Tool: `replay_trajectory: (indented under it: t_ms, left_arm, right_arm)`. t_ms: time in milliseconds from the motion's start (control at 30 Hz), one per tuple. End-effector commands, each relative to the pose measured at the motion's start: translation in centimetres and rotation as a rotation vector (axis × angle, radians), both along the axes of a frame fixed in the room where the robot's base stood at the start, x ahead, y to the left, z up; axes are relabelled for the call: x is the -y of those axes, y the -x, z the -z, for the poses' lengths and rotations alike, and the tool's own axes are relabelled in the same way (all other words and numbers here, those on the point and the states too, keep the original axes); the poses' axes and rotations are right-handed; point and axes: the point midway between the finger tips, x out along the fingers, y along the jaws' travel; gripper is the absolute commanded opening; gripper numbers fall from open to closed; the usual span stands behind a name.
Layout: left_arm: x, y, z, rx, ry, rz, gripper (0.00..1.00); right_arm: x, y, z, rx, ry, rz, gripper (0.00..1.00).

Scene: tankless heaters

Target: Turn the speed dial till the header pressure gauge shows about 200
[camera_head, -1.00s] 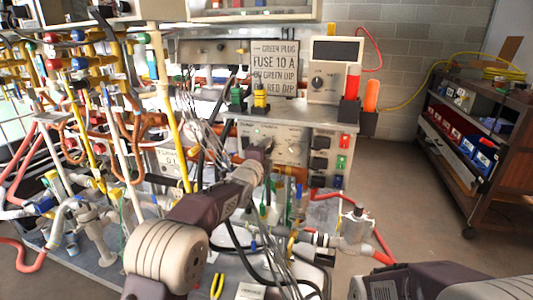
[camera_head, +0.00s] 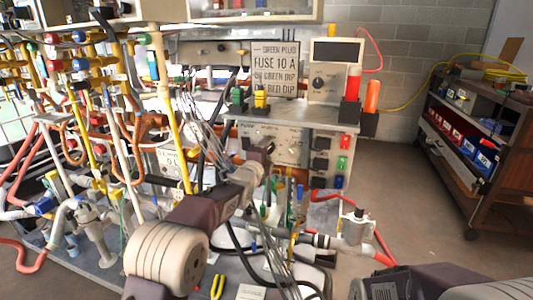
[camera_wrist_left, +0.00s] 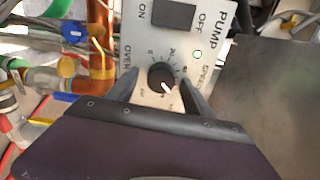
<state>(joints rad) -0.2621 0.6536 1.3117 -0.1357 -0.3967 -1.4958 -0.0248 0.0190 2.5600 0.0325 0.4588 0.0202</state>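The speed dial (camera_wrist_left: 162,76) is a small black knob on the white pump panel (camera_wrist_left: 150,20) in the left wrist view. Its white mark points to the lower right, and printed scale marks surround it. My left gripper (camera_wrist_left: 160,88) has one finger on each side of the dial, with a narrow gap showing on both sides. In the head view my left gripper (camera_head: 264,152) is at the front of the grey control box (camera_head: 285,128) and hides part of it. I cannot make out the header pressure gauge in either view. My right gripper is out of view.
A black switch (camera_wrist_left: 174,14) sits above the dial. Black, red, green and blue fittings (camera_head: 343,152) line the box's right side. Dense pipes and valves (camera_head: 90,120) fill the left. A glass-like vessel (camera_head: 355,225) stands front right. A cart (camera_head: 475,130) stands far right, beyond clear floor.

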Motion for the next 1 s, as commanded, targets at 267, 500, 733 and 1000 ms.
replay_trajectory:
  t_ms: [267, 500, 733, 1000]
  left_arm:
    - [-0.9, 2.7, -0.2, -0.001, -0.001, 0.000, 0.59]
    - [-2.3, 6.9, -0.2, -0.001, 0.001, -0.001, 0.59]
    - [-2.8, 8.6, 0.0, -0.002, -0.001, -0.001, 0.59]
    - [-3.0, 8.6, 0.1, -0.001, 0.000, -0.003, 0.59]
  right_arm:
    - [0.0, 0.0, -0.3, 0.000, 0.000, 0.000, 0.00]
    - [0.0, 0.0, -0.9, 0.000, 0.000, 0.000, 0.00]
    - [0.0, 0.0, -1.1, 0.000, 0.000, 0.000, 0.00]
    - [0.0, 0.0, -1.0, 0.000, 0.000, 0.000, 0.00]
